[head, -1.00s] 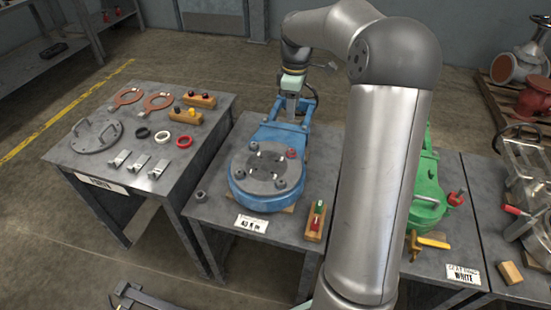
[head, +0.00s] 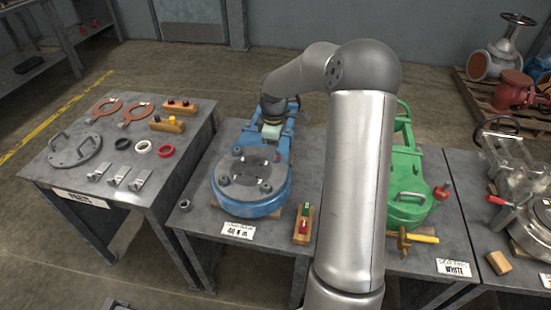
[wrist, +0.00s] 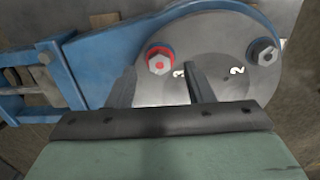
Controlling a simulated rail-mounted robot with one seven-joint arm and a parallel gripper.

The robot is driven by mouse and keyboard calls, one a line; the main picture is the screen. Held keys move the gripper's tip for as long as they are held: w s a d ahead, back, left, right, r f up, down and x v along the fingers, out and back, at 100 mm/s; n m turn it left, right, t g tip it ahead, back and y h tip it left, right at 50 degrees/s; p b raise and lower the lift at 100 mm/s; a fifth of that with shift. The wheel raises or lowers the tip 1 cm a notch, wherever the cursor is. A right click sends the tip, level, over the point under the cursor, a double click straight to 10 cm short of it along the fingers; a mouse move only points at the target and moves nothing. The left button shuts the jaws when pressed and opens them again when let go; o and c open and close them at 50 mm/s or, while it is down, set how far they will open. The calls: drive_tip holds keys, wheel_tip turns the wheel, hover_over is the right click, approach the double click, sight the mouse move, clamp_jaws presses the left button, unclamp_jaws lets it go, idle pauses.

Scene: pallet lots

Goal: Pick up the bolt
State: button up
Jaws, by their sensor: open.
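A blue valve body (head: 250,206) with a round grey cover (head: 246,172) sits on the middle table. Several bolts stand around the cover. In the wrist view, a bolt with a red collar (wrist: 160,59) stands by the number 1, and a plain grey bolt (wrist: 263,52) stands by the number 2. My gripper (wrist: 160,72) is open and empty, pointing down over the cover. Its two fingers appear on either side of the red-collared bolt; the height gap is unclear.
A loose grey nut-like piece (head: 185,205) lies on the table's left corner. A wooden block with green and red pieces (head: 303,224) stands at the front right. A green valve body (head: 408,205) is to the right. The parts table (head: 62,188) is at left.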

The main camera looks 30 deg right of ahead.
drive_tip(key=shift+f, duration=0.85)
clamp_jaws()
drive_tip(key=shift+r, duration=0.15)
